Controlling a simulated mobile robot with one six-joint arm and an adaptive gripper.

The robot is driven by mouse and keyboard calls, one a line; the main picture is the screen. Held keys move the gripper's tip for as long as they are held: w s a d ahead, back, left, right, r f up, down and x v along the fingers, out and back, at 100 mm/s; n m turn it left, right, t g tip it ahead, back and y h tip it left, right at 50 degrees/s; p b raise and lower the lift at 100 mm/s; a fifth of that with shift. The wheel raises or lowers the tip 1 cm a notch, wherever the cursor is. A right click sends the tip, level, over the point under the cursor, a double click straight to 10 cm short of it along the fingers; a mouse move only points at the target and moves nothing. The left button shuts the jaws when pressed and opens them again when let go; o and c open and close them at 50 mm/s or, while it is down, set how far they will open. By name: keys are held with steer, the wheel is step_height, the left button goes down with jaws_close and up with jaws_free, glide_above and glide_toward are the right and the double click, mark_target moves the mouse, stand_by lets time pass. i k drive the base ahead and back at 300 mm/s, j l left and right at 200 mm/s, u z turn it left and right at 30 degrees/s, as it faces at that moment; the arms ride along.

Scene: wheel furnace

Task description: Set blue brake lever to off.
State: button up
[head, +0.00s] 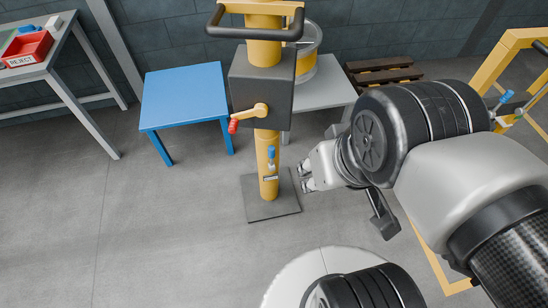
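A yellow post (264,187) stands on a dark square base plate. A small blue-capped lever (271,154) is on its lower front, above a small label too small to read. It looks upright. My gripper (306,177) is just right of the post, pointing left, with its two fingertips apart and nothing between them. It appears clear of the lever. Another small blue handle (505,97) is on the yellow frame at the far right; I cannot tell which of the two is the brake lever.
A dark box (262,84) on the post carries a yellow crank with a red grip (233,126). A black bar (253,33) crosses above. A blue table (184,95) stands behind left, a grey table with a red REJECT bin (27,50) further left. Floor at front left is clear.

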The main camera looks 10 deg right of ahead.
mark_target(272, 149)
steer(key=i, duration=0.45)
steer(key=k, duration=0.4)
steer(key=k+u, duration=0.1)
steer(key=u, duration=0.85)
steer(key=k+j+u, duration=0.1)
steer(key=u, duration=0.35)
steer(key=l+u, duration=0.8)
steer(key=k+l+u, duration=0.1)
steer(key=l+u, duration=0.3)
steer(key=k+l+u, duration=0.1)
steer(key=l+u, duration=0.15)
steer(key=u, duration=0.15)
steer(key=k+l, duration=0.2)
steer(key=l, duration=0.2)
steer(key=k+l, duration=0.2)
steer(key=l, duration=0.2)
steer(key=k+l, duration=0.15)
steer(key=l, duration=0.25)
steer(key=k+l, duration=0.2)
steer(key=l, duration=0.2)
steer(key=k+l, duration=0.2)
steer(key=l, duration=0.2)
steer(key=k+l, duration=0.2)
steer(key=l, duration=0.15)
steer(key=i, duration=0.35)
steer(key=j+u, duration=0.3)
steer(key=k+l, duration=0.05)
steer(key=l, duration=0.05)
